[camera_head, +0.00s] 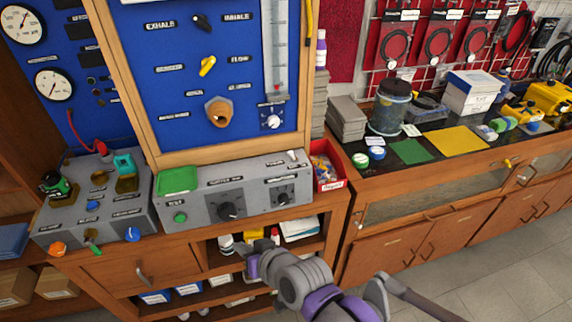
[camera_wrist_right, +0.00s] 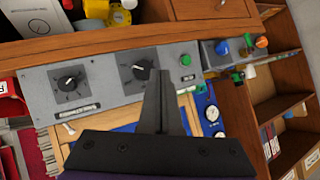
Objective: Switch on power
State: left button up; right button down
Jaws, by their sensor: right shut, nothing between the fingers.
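A grey control box (camera_head: 225,194) stands on the wooden bench below the blue panel. Its front has a green button (camera_head: 180,218), a large black knob (camera_head: 228,210) and a smaller black knob (camera_head: 283,198). A small white lever (camera_head: 292,155) sticks up at its right end. In the right wrist view the box appears turned over, with the green button (camera_wrist_right: 186,60), large knob (camera_wrist_right: 138,67), smaller knob (camera_wrist_right: 69,82) and white lever (camera_wrist_right: 68,128). My right gripper (camera_head: 243,250) is shut and empty, in front of and below the box. My left gripper is out of view.
A grey box with several coloured knobs (camera_head: 98,215) stands at left. A red bin (camera_head: 328,172) sits right of the control box. Shelves below the bench hold bottles and boxes. A second counter (camera_head: 440,185) with tools is at right.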

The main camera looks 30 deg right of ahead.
aim_at(290, 154)
jog(key=w+r+m+t+h+b, duration=0.2)
jog(key=w+r+m+t+h, duration=0.1)
jog(key=w+r+m+t, duration=0.6)
jog(key=d+f+m+g+h+b, duration=0.1)
jog(key=d+f+m+g+h, duration=0.2)
jog(key=d+m+h, duration=0.2)
jog(key=s+d+f+m+g+h+b, duration=0.1)
jog(key=d+m+g+h, duration=0.3)
jog(key=m+h, duration=0.4)
jog(key=d+f+m, duration=0.1)
jog(key=m, duration=0.2)
jog(key=shift+s+f+g+h, duration=0.25)
jog(key=shift+f+g+h, duration=0.05)
jog(key=shift+f+h, duration=0.1)
jog(key=shift+d, duration=0.1)
jog(key=p+x, duration=0.1)
jog(key=x, duration=1.3)
